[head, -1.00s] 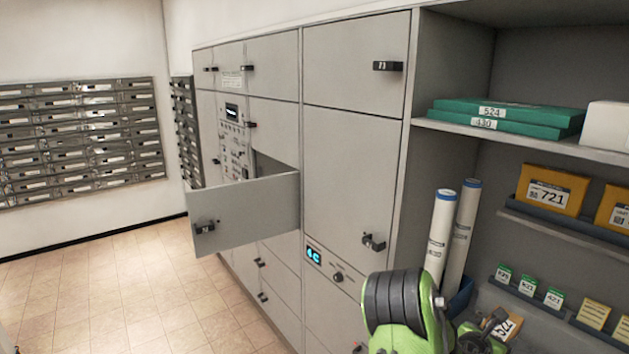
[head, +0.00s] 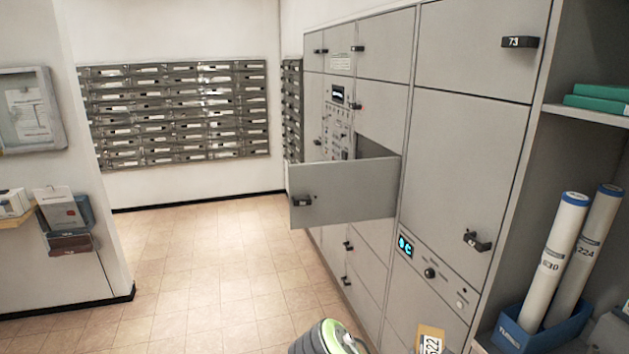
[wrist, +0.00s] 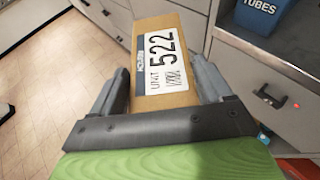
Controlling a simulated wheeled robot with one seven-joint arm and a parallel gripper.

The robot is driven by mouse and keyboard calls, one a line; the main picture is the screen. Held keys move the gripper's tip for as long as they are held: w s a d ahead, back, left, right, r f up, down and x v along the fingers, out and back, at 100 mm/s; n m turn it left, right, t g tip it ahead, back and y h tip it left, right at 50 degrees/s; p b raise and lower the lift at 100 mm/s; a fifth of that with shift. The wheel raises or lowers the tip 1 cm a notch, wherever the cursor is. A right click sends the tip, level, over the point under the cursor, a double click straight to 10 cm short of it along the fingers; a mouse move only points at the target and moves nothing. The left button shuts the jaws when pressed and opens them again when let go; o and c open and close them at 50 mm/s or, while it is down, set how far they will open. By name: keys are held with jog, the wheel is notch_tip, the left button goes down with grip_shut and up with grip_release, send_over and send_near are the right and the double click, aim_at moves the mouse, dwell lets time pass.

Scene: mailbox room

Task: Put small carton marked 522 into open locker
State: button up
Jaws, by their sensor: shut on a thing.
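The small carton marked 522 (wrist: 165,60) is brown with a white label and sits between the fingers of my gripper (wrist: 168,85) in the wrist view. My gripper is shut on it. In the head view the carton's top (head: 431,341) shows at the bottom edge; the gripper fingers are out of frame there. The open locker (head: 378,135) is in the grey locker wall, its door (head: 345,192) swung out to the left. The carton is in front of the lockers, below and to the right of the opening. The locker's inside is mostly hidden by its door.
The open door juts into the room. A blue tubes bin (head: 540,330) with white tubes (head: 555,258) stands on the right. Green flat boxes (head: 600,98) lie on a shelf at the right edge. The tiled floor (head: 215,270) to the left is clear.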

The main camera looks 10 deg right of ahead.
jog(key=a+f+n+t+y+b, duration=0.1)
jog(key=a+f+n+y, duration=0.1)
jog(key=a, duration=0.8)
jog(key=a+f+n+t+y+b, duration=0.1)
jog(key=a+f+n+y, duration=0.2)
jog(key=a, duration=0.7)
jog(key=shift+s+n+y, duration=0.3)
jog(key=shift+n+y, duration=0.1)
jog(key=shift+y, duration=0.4)
jog(key=shift+d, duration=0.1)
jog(key=shift+d+r, duration=0.1)
